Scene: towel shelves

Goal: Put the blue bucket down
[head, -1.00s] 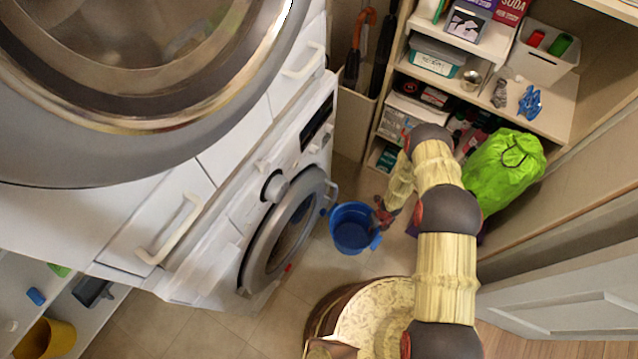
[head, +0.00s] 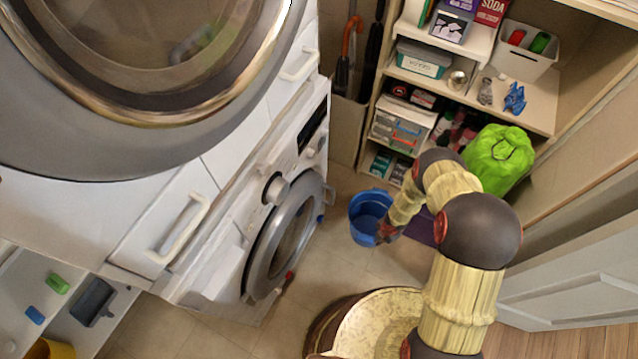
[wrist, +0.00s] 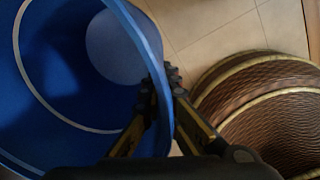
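The blue bucket (head: 364,213) is in the middle of the head view, to the right of the lower washing machine door. My gripper (head: 386,232) is at the bucket's right front rim. In the wrist view the bucket (wrist: 75,75) fills the left side, and I look into its empty inside. My gripper (wrist: 168,85) has one finger inside and one outside the bucket's wall, shut on the rim. The bucket's mouth faces up in the head view. I cannot tell whether its base touches the floor.
A round woven basket (head: 345,320) stands close in front of the bucket; it also shows in the wrist view (wrist: 265,110). The washing machine (head: 290,235) is at left. Shelves (head: 540,105) and a green bag (head: 498,160) are behind and right. Tiled floor (head: 330,255) is clear between them.

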